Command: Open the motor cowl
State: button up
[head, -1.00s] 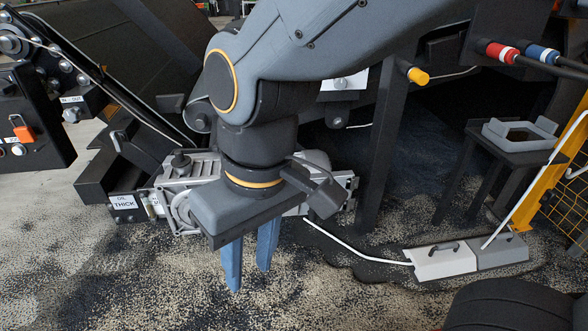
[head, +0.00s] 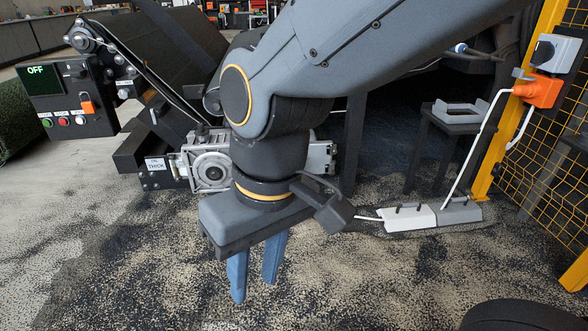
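A light grey motor and gearbox unit (head: 208,168) sits low beside the black conveyor frame, left of centre. Its right end (head: 321,157) shows past my arm, and its middle is hidden behind my wrist. I cannot tell which part is the motor cowl, or whether it is open or shut. My gripper (head: 254,290) points down in front of the unit, with its two blue fingers apart and nothing between them. It appears clear of the unit, over the speckled floor.
A black control box (head: 62,97) with an "OFF" screen stands at the left. Handled floor boxes (head: 408,218), white and grey, lie to the right, joined to a white cable. A yellow post (head: 509,118) with mesh stands at the far right. A dark stool (head: 447,125) stands behind.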

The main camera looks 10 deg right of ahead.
aim_at(318, 160)
jog(key=z, duration=0.15)
jog(key=i, duration=0.6)
jog(key=u, duration=0.7)
jog(key=i, duration=0.6)
